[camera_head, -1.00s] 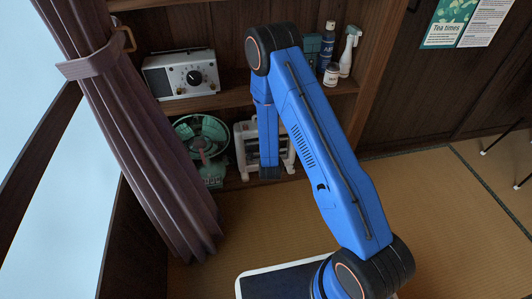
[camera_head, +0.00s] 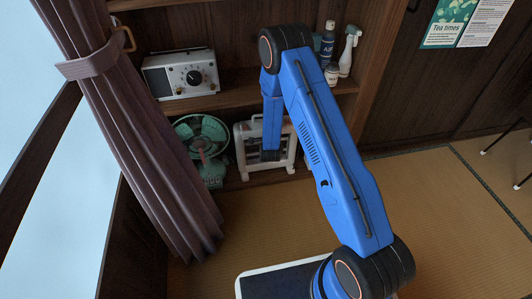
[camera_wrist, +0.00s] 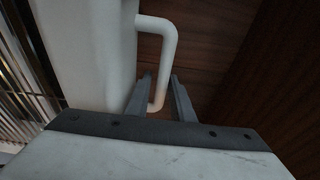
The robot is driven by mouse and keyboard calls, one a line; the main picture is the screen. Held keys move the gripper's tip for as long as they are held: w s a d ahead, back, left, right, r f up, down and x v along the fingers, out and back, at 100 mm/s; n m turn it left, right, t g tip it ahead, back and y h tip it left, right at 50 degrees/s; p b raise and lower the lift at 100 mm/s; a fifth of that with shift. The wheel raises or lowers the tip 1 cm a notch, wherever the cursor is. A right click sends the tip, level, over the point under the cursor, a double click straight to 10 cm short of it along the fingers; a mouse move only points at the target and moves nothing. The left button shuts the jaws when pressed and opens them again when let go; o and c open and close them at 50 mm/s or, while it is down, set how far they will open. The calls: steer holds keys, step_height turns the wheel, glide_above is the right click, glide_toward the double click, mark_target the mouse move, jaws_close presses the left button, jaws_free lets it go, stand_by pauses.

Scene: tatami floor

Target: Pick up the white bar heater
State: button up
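The white bar heater (camera_head: 242,156) stands upright on the low shelf level, partly hidden behind my blue arm. In the wrist view its white body (camera_wrist: 92,55) fills the left side, with the metal grille at far left. A white looped handle (camera_wrist: 170,45) sticks out from its side. My gripper (camera_wrist: 161,95) is open, with one grey finger on each side of the handle's lower end. I cannot tell whether either finger touches it. In the head view the fingers are hidden behind the arm.
A green fan (camera_head: 202,137) stands close left of the heater. The shelf board (camera_head: 230,97) above holds a radio (camera_head: 182,75), a spray bottle (camera_head: 348,52) and other bottles. A purple curtain (camera_head: 140,140) hangs at left. The tatami floor (camera_head: 445,215) is clear at right.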

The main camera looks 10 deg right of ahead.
jaws_close()
stand_by(1.3)
steer(key=shift+r, duration=0.1)
